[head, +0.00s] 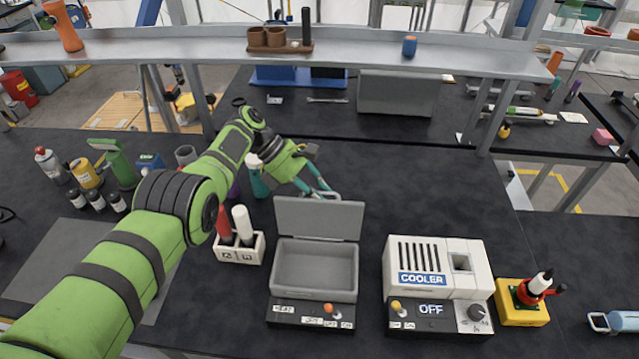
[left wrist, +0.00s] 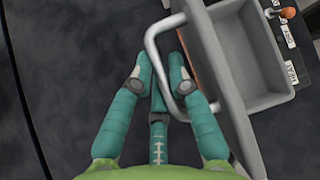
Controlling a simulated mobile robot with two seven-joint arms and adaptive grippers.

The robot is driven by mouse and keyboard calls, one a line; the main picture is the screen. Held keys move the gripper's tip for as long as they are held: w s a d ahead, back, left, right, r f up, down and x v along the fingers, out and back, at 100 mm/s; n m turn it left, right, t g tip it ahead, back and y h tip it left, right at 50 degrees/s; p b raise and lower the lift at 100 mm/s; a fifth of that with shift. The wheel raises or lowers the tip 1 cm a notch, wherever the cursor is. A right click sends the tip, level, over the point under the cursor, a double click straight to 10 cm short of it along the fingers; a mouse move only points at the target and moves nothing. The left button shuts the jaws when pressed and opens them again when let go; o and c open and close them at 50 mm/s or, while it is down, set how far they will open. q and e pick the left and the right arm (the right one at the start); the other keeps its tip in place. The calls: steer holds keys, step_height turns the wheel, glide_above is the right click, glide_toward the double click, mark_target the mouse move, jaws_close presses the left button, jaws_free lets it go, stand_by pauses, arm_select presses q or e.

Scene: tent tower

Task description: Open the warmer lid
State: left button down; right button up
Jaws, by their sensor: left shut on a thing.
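The warmer (head: 314,268) is a grey open box on a black control panel with an orange-tipped switch (head: 329,309). Its grey lid (head: 318,219) stands raised, roughly upright, along the box's back edge, and the empty inside shows. My left gripper (head: 325,190) is behind the lid at its top edge, shut on the lid handle. In the left wrist view, the U-shaped grey handle (left wrist: 153,52) passes at the teal fingers (left wrist: 158,78), and the lid (left wrist: 213,75) is seen nearly edge-on beside them. My right gripper is not in view.
A cooler (head: 438,267) stands right of the warmer, with a yellow-based red device (head: 524,302) beyond it. A white holder (head: 240,248) with red and white sticks stands close on the left. Bottles cluster far left. The bench behind the cooler is clear.

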arm_select(q)
steer(key=shift+s+f, duration=0.1)
stand_by(0.3)
steer(key=c, duration=1.4)
jaws_free()
steer(key=shift+a, duration=0.15)
